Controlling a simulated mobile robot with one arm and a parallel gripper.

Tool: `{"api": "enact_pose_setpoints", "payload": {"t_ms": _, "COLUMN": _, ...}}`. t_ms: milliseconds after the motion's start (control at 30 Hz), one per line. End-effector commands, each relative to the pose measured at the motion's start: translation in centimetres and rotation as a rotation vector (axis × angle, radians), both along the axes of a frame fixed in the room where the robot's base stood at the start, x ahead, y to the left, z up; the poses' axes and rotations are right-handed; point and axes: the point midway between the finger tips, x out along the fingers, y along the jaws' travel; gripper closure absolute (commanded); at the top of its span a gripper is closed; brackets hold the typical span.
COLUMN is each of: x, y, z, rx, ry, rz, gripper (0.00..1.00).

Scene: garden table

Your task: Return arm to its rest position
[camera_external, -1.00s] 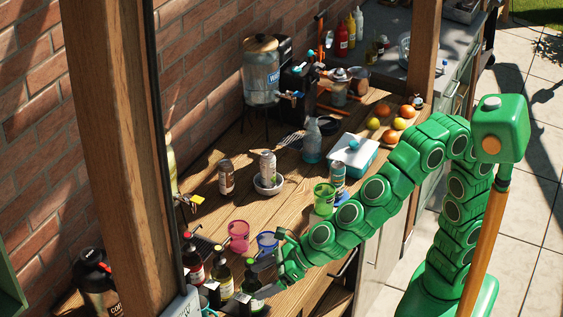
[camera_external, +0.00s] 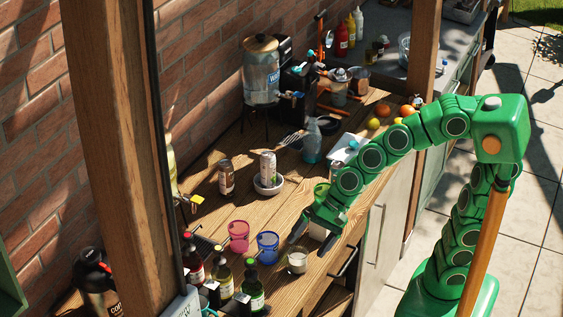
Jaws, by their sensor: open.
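My green arm reaches over the wooden table (camera_external: 215,190) from the right, bent at a raised elbow. My gripper (camera_external: 312,240) points down toward the table's front edge, with its two dark fingers apart. A whitish cup (camera_external: 298,261) stands just below and left of the fingers, seemingly apart from them. Something pale shows between the fingers; I cannot tell what it is. A green cup (camera_external: 321,189) stands behind the gripper, partly hidden by my arm.
A pink cup (camera_external: 239,238), a blue cup (camera_external: 267,247) and several dark bottles (camera_external: 223,281) stand left of the gripper. A can stands in a white bowl (camera_external: 268,187). A water dispenser (camera_external: 261,72) and fruit (camera_external: 373,124) are farther back. A wooden post (camera_external: 125,150) blocks part of the view.

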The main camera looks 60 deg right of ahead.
Motion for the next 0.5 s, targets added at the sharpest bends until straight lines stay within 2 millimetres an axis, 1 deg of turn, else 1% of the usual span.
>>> {"api": "enact_pose_setpoints", "payload": {"t_ms": 33, "x": -0.4, "y": -1.7, "z": -0.4, "rx": -0.047, "ry": -0.016, "rz": 0.045, "gripper": 0.06}}
{"api": "enact_pose_setpoints", "payload": {"t_ms": 267, "x": -4.3, "y": -9.5, "z": -3.0, "rx": -0.280, "ry": -0.041, "rz": 0.318, "gripper": 0.06}}
{"api": "enact_pose_setpoints", "payload": {"t_ms": 300, "x": -5.0, "y": -11.0, "z": -3.5, "rx": -0.319, "ry": -0.038, "rz": 0.363, "gripper": 0.06}}
{"api": "enact_pose_setpoints", "payload": {"t_ms": 367, "x": -6.3, "y": -13.2, "z": -4.2, "rx": -0.374, "ry": -0.026, "rz": 0.434, "gripper": 0.06}}
{"api": "enact_pose_setpoints", "payload": {"t_ms": 400, "x": -7.2, "y": -14.7, "z": -4.6, "rx": -0.410, "ry": -0.018, "rz": 0.480, "gripper": 0.06}}
{"api": "enact_pose_setpoints", "payload": {"t_ms": 467, "x": -8.6, "y": -17.0, "z": -5.1, "rx": -0.460, "ry": 0.003, "rz": 0.549, "gripper": 0.06}}
{"api": "enact_pose_setpoints", "payload": {"t_ms": 500, "x": -9.6, "y": -18.5, "z": -5.4, "rx": -0.493, "ry": 0.016, "rz": 0.593, "gripper": 0.06}}
